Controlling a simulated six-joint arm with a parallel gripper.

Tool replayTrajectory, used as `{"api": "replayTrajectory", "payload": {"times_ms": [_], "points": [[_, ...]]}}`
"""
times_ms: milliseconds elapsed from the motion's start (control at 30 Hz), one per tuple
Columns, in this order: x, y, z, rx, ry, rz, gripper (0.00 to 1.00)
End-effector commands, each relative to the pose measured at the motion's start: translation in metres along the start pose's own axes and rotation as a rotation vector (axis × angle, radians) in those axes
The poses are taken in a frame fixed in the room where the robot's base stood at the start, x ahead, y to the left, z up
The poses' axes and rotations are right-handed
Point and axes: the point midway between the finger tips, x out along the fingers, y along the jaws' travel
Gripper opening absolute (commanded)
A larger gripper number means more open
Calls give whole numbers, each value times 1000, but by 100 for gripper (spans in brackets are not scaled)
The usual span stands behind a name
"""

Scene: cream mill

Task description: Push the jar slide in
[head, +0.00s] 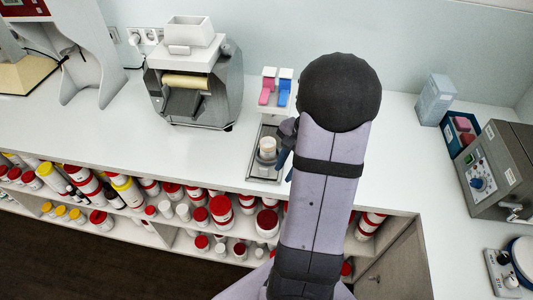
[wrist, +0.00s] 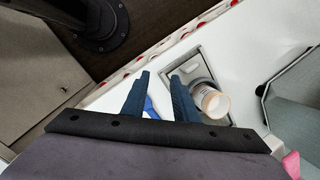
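The jar slide (head: 263,176) is a narrow grey metal tray on the white counter, in front of a small stand with pink and blue levers. A white jar (head: 267,149) with a tan top stands on it. In the wrist view the slide (wrist: 197,49) lies beyond and right of the fingers, and the jar (wrist: 213,102) is just right of the right finger. My gripper (wrist: 161,74) is open, its two dark blue fingers apart. A blue thing (wrist: 150,108) shows between them; I cannot tell what it is. In the head view my arm partly hides the fingers, beside the jar.
The pink lever (head: 267,92) and blue lever (head: 284,93) stand behind the slide. A roller mill (head: 193,75) is to the left. A grey control box (head: 497,170) is at the right. Shelves of red-lidded jars (head: 220,209) lie below the counter's front edge. Counter left of the slide is clear.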

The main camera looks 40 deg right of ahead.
Motion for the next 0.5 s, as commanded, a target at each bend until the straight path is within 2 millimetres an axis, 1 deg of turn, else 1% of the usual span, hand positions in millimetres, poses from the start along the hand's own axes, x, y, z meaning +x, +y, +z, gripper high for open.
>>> {"api": "replayTrajectory", "payload": {"times_ms": [33,100,167,300,400,500], "points": [[-6,-17,-5,115,0,-44,27],[-16,-34,-6,278,-18,-88,27],[-20,-42,-4,405,-41,-107,27],[-21,-47,4,641,-91,-109,27],[-21,-46,7,751,-106,-98,27],[-21,-46,8,820,-112,-91,27]]}}
